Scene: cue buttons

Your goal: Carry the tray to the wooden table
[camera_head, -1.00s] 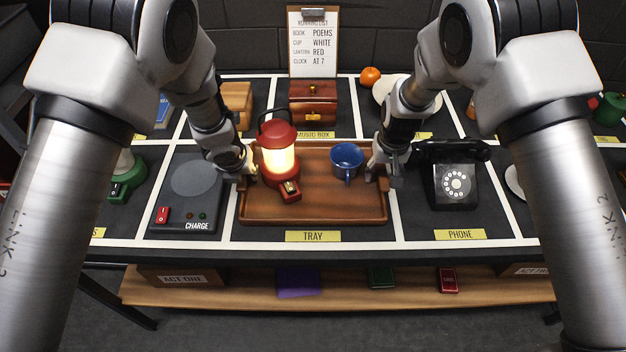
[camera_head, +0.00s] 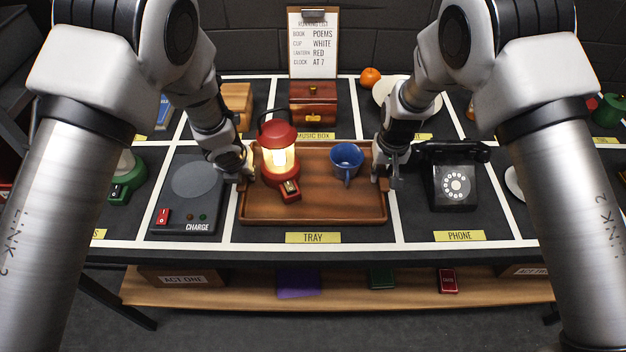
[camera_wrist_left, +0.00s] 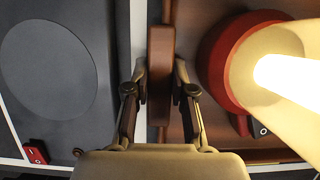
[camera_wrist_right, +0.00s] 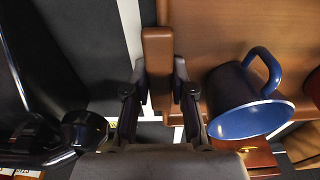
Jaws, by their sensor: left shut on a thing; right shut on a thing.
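The wooden tray (camera_head: 330,211) lies in the TRAY cell of the black prop table. A lit red lantern (camera_head: 278,160) stands on its left part and a blue cup (camera_head: 346,158) on its right part. My left gripper (camera_head: 246,174) is shut on the tray's left side; its fingers straddle the brown wall in the left wrist view (camera_wrist_left: 160,85). My right gripper (camera_head: 386,178) is shut on the tray's right side, with the wall between its fingers in the right wrist view (camera_wrist_right: 158,85). I cannot make out a separate wooden table with certainty; a wooden shelf (camera_head: 340,293) runs below the prop table.
A charge pad (camera_head: 190,190) sits left of the tray and a black phone (camera_head: 453,180) right of it. A music box (camera_head: 313,106) and a clipboard list (camera_head: 313,45) stand behind. An orange (camera_head: 370,77) and a plate are at the back right.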

